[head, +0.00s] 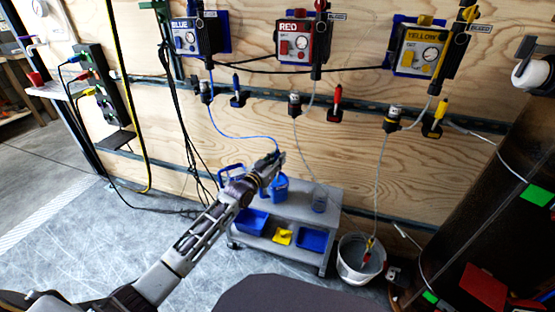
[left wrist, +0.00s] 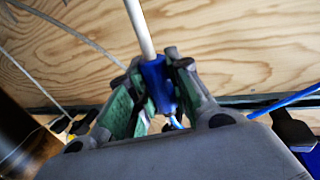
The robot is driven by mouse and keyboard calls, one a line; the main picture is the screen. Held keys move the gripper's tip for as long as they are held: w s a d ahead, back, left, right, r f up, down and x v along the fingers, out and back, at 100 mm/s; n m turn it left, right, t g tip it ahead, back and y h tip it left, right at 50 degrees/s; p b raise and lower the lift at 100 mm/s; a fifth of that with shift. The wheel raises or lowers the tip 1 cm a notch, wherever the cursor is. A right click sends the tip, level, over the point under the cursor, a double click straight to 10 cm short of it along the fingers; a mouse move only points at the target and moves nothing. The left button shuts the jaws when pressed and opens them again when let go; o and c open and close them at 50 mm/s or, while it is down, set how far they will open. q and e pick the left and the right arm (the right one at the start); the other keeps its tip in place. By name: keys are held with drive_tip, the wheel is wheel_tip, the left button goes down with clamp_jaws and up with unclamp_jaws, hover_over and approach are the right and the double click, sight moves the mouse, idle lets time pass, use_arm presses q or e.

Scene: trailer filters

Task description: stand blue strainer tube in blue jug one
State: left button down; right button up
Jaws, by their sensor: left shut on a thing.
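My left gripper (head: 272,167) is over the grey cart. In the left wrist view its green-padded fingers (left wrist: 153,95) are closed around the blue strainer tube (left wrist: 154,76), which has a white stem running up out of the fingers. In the head view the tube's thin blue hose (head: 230,134) runs from the pump box marked BLUE down to the gripper. A blue jug (head: 280,187) stands on the cart top just below and right of the gripper, partly hidden by it. Another blue container with a handle (head: 233,172) is left of the gripper. I cannot tell which is jug one. My right gripper is not in view.
The cart (head: 310,221) holds a clear vessel (head: 320,201) on top and blue bins (head: 313,239) and a yellow item (head: 282,236) below. A white bucket (head: 360,262) stands to its right. The plywood wall with pump boxes and hanging hoses is close behind.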

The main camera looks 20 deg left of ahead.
use_arm(q)
drive_tip(key=shift+f, duration=0.2)
idle(0.3)
drive_tip(key=c, duration=1.2)
unclamp_jaws()
drive_tip(key=shift+c, duration=0.2)
drive_tip(key=shift+s, duration=0.15)
drive_tip(key=v, duration=1.1)
drive_tip(key=shift+s+a, duration=0.15)
drive_tip(key=shift+s, duration=0.2)
drive_tip(key=shift+f, duration=0.1)
